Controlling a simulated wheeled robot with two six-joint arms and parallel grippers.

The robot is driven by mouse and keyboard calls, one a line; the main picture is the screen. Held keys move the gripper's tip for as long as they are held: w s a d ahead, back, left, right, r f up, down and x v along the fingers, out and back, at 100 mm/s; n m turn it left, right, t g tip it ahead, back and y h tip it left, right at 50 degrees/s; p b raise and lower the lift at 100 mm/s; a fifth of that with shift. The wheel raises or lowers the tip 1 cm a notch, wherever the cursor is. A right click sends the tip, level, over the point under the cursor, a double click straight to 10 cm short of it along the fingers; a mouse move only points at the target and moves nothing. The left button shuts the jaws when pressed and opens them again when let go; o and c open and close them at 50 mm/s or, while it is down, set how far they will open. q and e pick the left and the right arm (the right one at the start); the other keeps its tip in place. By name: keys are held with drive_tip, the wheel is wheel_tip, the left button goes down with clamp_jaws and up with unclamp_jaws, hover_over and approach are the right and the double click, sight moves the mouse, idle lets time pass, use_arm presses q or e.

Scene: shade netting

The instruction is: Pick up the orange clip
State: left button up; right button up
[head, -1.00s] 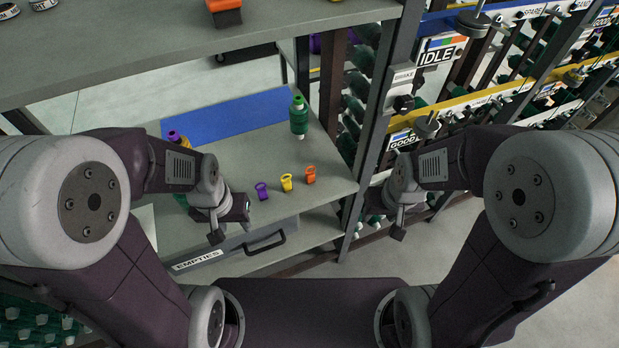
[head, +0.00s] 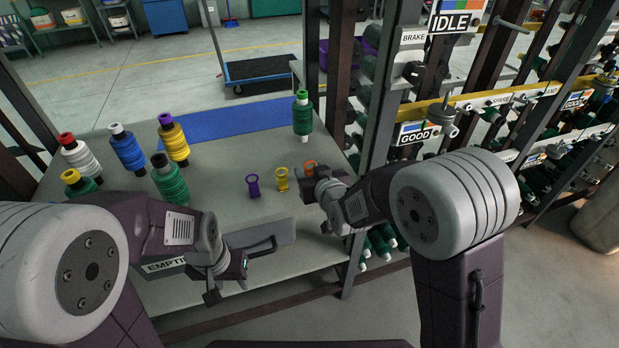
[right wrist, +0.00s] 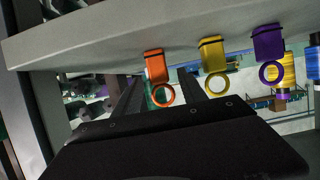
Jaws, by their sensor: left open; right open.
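The orange clip (head: 309,166) is on the grey table, at the right end of a row of clips, partly hidden by my right gripper (head: 312,190) in the head view. In the right wrist view the orange clip (right wrist: 155,68), with its ring, shows between the two fingertips of my open right gripper (right wrist: 158,78). The fingers are empty; I cannot tell how far they are from the clip. My left gripper (head: 240,268) is open near the table's front, apart from the clips.
A yellow clip (head: 282,180) and a purple clip (head: 253,186) stand close left of the orange one. Several thread spools stand at the left; a green spool (head: 302,113) stands behind the clips. A blue mat (head: 225,122) lies at the back. A rack rises at the right.

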sight(308, 170)
drive_tip(key=x, duration=0.2)
drive_tip(key=b+x, duration=0.1)
drive_tip(key=x, duration=0.2)
drive_tip(key=shift+f, duration=0.3)
drive_tip(key=shift+s, duration=0.15)
drive_tip(key=shift+r, duration=0.1)
drive_tip(key=shift+c, duration=0.3)
clamp_jaws()
